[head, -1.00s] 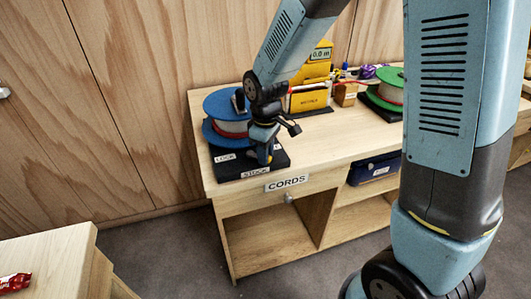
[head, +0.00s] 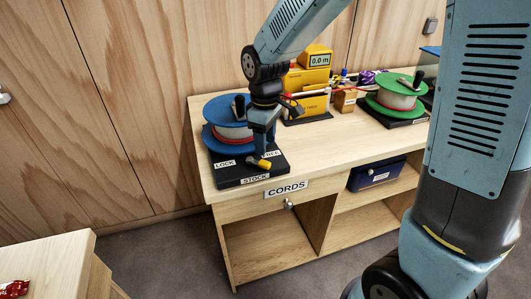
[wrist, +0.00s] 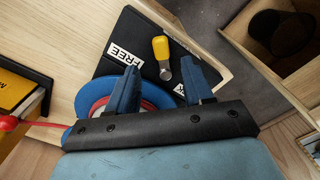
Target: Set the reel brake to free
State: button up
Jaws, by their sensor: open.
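The blue cord reel (head: 228,111) stands on a black base (head: 228,177) at the left end of the bench. The base has LOCK (head: 225,163) at its left and FREE (head: 271,154) at its right, partly hidden by my gripper. The brake lever's yellow handle (head: 263,163) lies close in front of the FREE label. In the wrist view the handle (wrist: 161,48) is beside the FREE label (wrist: 125,54), a little apart from it. My gripper (wrist: 160,84) is open and empty above the base, with the lever's metal end showing between its fingers.
A yellow meter (head: 307,80) stands behind and right of the reel. A green reel (head: 395,92) is farther right. The drawer marked CORDS (head: 288,188) is below the bench's front edge. A blue box (head: 377,171) sits on the shelf.

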notch_tip(320, 180, up, 7)
dwell(0.3)
jog(key=s+d+r+m+t, duration=0.35)
jog(key=d+r+m, duration=0.35)
jog(key=d, duration=0.7)
jog(key=s+d+r+m+t, duration=0.1)
jog(key=s+d+r+m, duration=0.1)
jog(key=s+d, duration=0.3)
jog(key=s+d+r+m+t, duration=0.1)
jog(key=s+d+r+m, duration=0.1)
jog(key=s+d+m, duration=0.2)
jog(key=shift+s+d, duration=0.85)
jog(key=shift+s, duration=0.3)
